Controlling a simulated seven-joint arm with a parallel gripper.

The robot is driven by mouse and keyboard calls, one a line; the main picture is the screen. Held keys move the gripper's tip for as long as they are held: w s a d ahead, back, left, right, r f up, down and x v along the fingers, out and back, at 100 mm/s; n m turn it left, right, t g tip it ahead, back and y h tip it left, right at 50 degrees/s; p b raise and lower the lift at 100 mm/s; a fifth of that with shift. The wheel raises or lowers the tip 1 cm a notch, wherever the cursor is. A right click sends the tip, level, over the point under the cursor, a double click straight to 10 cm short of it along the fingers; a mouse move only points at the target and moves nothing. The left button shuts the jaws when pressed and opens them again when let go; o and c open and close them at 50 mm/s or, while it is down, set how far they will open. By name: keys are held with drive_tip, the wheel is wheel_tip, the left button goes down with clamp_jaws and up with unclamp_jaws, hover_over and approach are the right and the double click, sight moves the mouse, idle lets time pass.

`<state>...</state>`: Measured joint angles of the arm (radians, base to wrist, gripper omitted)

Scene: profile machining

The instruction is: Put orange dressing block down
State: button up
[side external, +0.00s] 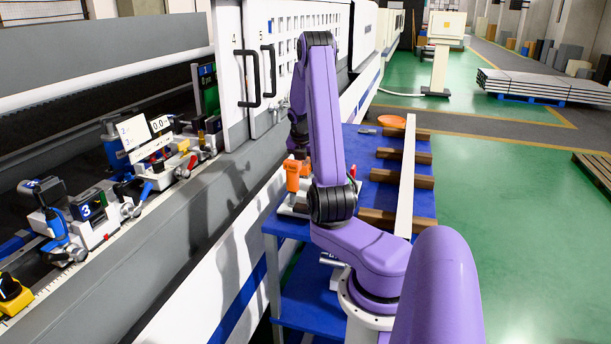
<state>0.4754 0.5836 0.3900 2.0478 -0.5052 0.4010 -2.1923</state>
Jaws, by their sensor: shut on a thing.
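My gripper (299,154) is small in the side external view, over the left edge of the blue table, and my purple arm link partly hides it. It points down, and its fingers are hard to make out. It is shut on an orange piece, which I take to be the orange dressing block (292,177). The block is upright, directly below my wrist and just above or touching a pale base on the table. I cannot tell whether it rests there.
A white machine with black door handles (254,78) stands close on the left. Its bed carries clamps (95,215).

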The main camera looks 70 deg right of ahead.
sight(305, 184)
drive_tip(key=shift+w+d+f, duration=0.25)
drive_tip(key=shift+d+f, duration=0.1)
drive_tip(key=shift+f, duration=0.2)
drive_tip(key=shift+w+d+f, duration=0.25)
drive_tip(key=shift+d+f, duration=0.1)
drive_tip(key=shift+f, duration=1.65)
drive_tip(key=shift+f, duration=0.35)
